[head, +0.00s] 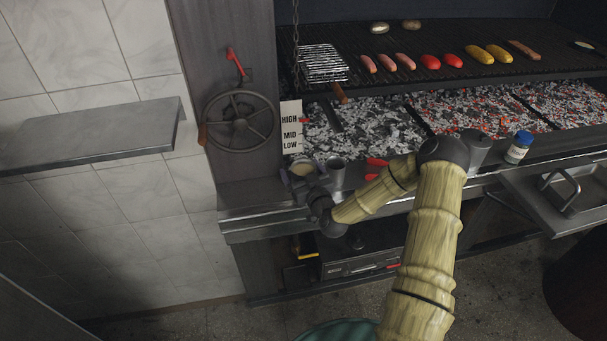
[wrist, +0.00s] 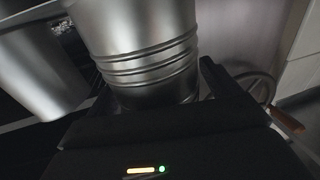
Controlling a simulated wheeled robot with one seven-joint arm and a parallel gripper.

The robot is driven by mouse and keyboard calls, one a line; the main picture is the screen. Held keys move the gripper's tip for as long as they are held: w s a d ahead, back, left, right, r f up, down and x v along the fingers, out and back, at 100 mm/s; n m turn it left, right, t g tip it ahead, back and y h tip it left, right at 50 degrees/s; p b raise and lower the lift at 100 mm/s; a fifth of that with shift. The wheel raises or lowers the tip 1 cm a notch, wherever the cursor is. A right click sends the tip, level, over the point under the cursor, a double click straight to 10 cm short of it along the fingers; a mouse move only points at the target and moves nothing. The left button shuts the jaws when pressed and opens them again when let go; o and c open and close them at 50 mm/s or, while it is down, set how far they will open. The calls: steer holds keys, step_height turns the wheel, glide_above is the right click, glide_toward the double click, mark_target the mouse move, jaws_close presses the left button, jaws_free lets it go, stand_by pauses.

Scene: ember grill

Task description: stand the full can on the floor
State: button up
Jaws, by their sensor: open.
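A metal can (head: 303,168) with pale beige contents near its rim stands at the left end of the grill's front ledge. My gripper (head: 305,184) is at this can, and its body partly hides the can's side in the head view. In the wrist view the ribbed silver can (wrist: 140,45) stands large between the dark jaws of my gripper (wrist: 150,95). The jaws are open around it; whether either touches it I cannot tell. A second grey can (head: 336,168) stands close beside it, and it also shows at the left of the wrist view (wrist: 35,70).
Bare floor (head: 200,322) shows in front of the grill. A handwheel (head: 239,121) and a HIGH-MID-LOW sign (head: 291,128) are near the cans. Red-handled tongs (head: 376,163), a grey cup (head: 476,146) and a jar (head: 518,148) are along the ledge. A wall shelf (head: 90,135) juts out at left.

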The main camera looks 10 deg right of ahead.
steer(key=shift+r, duration=0.15)
steer(key=shift+s, duration=0.25)
steer(key=s+d+b, duration=0.2)
steer(key=s, duration=0.9)
steer(key=shift+s+d, duration=0.15)
steer(key=shift+d, duration=0.05)
